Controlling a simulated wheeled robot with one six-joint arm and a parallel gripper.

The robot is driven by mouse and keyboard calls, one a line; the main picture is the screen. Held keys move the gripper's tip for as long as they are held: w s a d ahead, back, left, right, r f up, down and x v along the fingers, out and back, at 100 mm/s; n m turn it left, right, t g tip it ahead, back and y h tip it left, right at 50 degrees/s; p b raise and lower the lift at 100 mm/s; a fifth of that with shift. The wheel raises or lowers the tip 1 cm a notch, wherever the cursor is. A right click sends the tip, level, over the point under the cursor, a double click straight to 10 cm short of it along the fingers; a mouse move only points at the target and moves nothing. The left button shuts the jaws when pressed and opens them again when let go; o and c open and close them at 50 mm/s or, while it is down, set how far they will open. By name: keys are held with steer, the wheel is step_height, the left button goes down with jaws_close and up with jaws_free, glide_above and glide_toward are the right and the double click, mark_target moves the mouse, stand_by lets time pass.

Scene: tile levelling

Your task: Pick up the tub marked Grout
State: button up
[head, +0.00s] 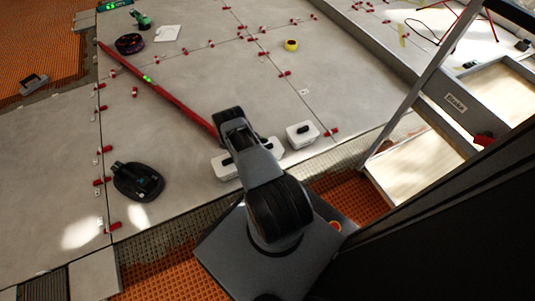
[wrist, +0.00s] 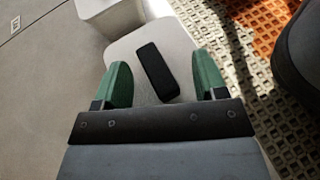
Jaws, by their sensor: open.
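White tubs with black handles stand by the slab edge near my arm in the head view. One tub (head: 301,138) stands clear to the right of my arm, another (head: 222,171) is partly covered by the arm, and a white piece (head: 275,148) shows between them. In the wrist view, my gripper (wrist: 163,72) is open, its green fingers on either side of the black handle (wrist: 157,70) of a white tub (wrist: 128,48). I cannot tell whether they touch it. A second white tub (wrist: 110,15) is close by at upper left. No Grout marking is readable.
A long red level (head: 165,93) lies on the grey tiles among several red clips. A black suction tool (head: 137,182) lies left, a yellow tape roll (head: 291,45) farther back. Orange matting (head: 350,195) borders the slab. A wooden tray (head: 505,85) stands right.

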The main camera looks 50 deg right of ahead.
steer(key=shift+c, duration=0.4)
jaws_close()
stand_by(0.9)
